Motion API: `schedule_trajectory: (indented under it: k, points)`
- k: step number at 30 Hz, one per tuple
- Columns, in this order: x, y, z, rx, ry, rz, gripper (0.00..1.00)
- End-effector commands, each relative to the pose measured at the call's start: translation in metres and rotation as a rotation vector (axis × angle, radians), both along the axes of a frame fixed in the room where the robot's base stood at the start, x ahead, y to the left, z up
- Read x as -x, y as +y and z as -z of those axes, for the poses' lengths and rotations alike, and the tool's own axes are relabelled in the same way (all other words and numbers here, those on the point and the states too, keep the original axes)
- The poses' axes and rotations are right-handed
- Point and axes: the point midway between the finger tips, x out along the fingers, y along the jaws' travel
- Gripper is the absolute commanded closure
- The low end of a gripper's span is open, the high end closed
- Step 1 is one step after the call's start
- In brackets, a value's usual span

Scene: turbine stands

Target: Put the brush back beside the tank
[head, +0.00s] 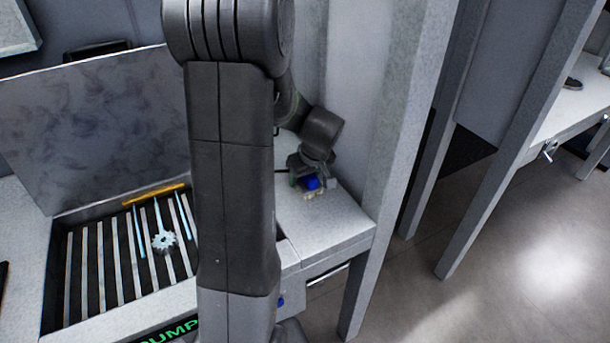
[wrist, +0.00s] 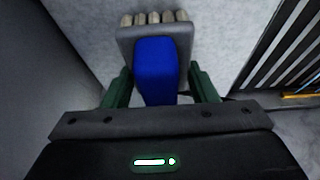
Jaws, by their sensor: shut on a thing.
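The brush (wrist: 157,67) has a blue handle, a grey head and pale bristles. In the wrist view its handle is between the two green fingers of my gripper (wrist: 161,88), which is shut on it. In the head view the blue of the brush (head: 311,182) shows below my gripper (head: 308,184), over the light worktop right of the tank. The bristles are close to the worktop; I cannot tell whether they touch it. The tank (head: 62,225) is a slatted basin with a raised lid, left of my arm. My arm hides its right part.
A gear (head: 164,242) lies on the slats among blue strips. An orange bar (head: 153,194) lies along the tank's back edge. A grey post (head: 385,150) stands right of the worktop (head: 330,225). The worktop in front of the brush is clear.

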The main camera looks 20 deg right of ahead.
Motion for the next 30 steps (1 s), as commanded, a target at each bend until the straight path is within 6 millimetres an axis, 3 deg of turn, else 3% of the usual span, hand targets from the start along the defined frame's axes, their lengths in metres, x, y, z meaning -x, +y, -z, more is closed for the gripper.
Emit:
schedule_trajectory:
  k: [17,18,21,27,30]
  points:
    - [-0.0002,-0.0001,0.0074,0.000,0.000,0.000,0.69]
    - [-0.0001,-0.0001,0.0063,0.000,0.000,0.000,0.42]
    - [-0.0001,-0.0001,0.0061,0.000,0.000,0.000,0.22]
    - [-0.0001,0.0000,0.0062,0.000,0.000,0.000,0.22]
    - [0.0001,0.0001,0.0065,0.000,0.000,0.000,0.15]
